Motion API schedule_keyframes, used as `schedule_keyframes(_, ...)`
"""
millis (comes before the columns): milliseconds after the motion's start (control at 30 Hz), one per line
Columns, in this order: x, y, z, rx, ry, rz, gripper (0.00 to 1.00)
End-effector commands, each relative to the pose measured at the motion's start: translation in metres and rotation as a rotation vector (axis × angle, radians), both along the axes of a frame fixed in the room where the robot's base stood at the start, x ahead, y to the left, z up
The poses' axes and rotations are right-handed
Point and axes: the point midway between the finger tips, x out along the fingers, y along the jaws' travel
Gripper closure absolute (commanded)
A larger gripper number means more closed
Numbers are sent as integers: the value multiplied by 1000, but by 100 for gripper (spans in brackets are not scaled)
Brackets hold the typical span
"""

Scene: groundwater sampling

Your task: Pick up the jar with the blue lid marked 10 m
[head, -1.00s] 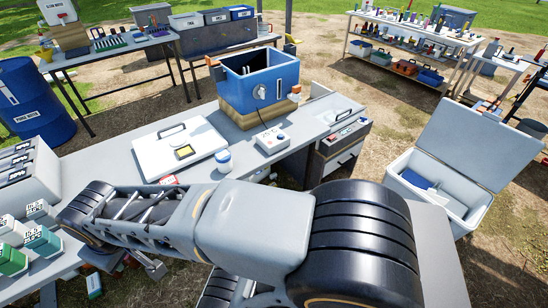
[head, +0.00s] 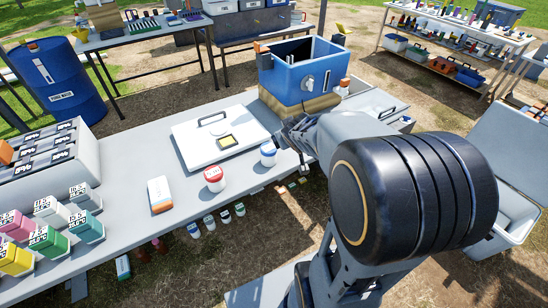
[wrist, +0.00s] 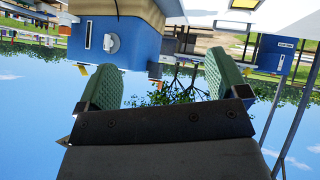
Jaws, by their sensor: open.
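A white jar with a blue lid (head: 268,153) stands upright on the grey table (head: 120,190), near its front edge and right of the white board. Its marking is too small to read. A similar jar with a red lid (head: 214,178) stands to its left. My gripper (head: 290,133) is above the table just right of the blue-lidded jar, partly hidden by my arm. In the wrist view my gripper (wrist: 160,78) has its green-padded fingers apart with no object held between them. The wrist picture looks upside down.
A white board (head: 190,141) lies behind the jars, and a blue tank (head: 310,75) on a wooden block stands at the back right. A white-and-orange box (head: 159,195) lies left of the red-lidded jar. Several small jars (head: 209,222) sit below the table's front edge.

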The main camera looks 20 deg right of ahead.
Motion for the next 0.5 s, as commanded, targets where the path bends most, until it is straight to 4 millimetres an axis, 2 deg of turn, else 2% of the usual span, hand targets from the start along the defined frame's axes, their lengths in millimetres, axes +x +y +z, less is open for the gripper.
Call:
schedule_keyframes(33, 16, -18, -21, -7, -41, 37, 3)
schedule_keyframes(100, 34, -32, -39, -2, -110, 117, 0)
schedule_keyframes(200, 48, -44, -68, 50, -184, 238, 0)
schedule_keyframes(400, 47, -46, -114, 219, -273, 434, 0)
schedule_keyframes(500, 42, -44, -126, 288, -297, 495, 0)
